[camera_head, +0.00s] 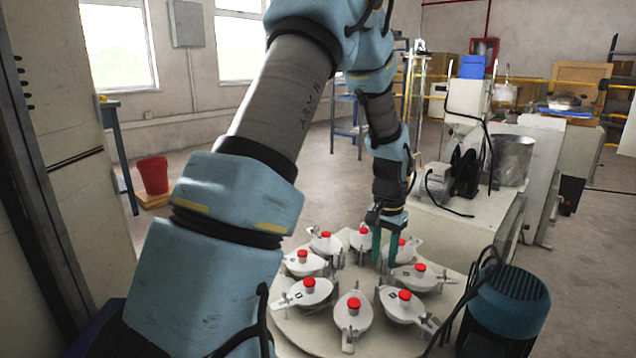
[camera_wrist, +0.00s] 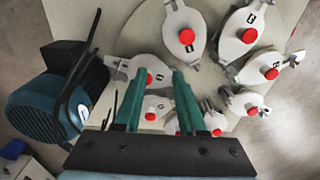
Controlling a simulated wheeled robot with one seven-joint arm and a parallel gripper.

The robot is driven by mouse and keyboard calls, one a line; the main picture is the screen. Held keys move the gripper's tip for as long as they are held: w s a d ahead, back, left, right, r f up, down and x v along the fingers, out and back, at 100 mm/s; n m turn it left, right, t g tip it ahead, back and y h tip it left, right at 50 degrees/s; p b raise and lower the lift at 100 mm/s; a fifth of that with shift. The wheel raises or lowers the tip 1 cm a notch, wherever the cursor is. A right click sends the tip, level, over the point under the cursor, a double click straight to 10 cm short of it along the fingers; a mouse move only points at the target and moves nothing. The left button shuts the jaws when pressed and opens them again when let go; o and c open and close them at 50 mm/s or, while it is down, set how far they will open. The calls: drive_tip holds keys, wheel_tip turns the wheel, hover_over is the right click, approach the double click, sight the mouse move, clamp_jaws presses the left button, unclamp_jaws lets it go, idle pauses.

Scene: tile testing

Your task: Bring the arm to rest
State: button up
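My arm reaches from the lower left over the round table, with its wrist pointing down. My gripper (camera_head: 385,260) has two green fingers and hangs over the far right part of the table in the head view. In the wrist view, the fingers of my gripper (camera_wrist: 155,78) stand apart with a gap between them. A white lidded pot with a red knob shows beyond and between the fingers there. I see nothing clamped between the fingers. Whether the fingertips touch any pot cannot be told.
Several white pots with red knobs, such as the front one (camera_head: 353,312), ring the round table (camera_head: 292,328). A blue motor (camera_head: 511,300) stands at its right, also in the wrist view (camera_wrist: 45,108). A white bench (camera_head: 462,222) with a machine and metal bucket (camera_head: 513,160) stands behind.

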drive_tip(key=s+a+r+n, duration=0.3)
drive_tip(key=s+a, duration=0.1)
drive_tip(key=a, duration=0.4)
drive_tip(key=s+a+r+n+t, duration=0.1)
drive_tip(key=s+a+r+n, duration=0.1)
drive_tip(key=s+a, duration=0.45)
drive_tip(key=s+a+r+n, duration=0.2)
drive_tip(key=a+r+n, duration=0.1)
drive_tip(key=a, duration=0.6)
wheel_tip(320, 180, up, 23)
drive_tip(key=p, duration=2.3)
drive_tip(key=shift+r+m, duration=0.15)
drive_tip(key=shift+m, duration=0.15)
drive_tip(key=shift+a, duration=0.1)
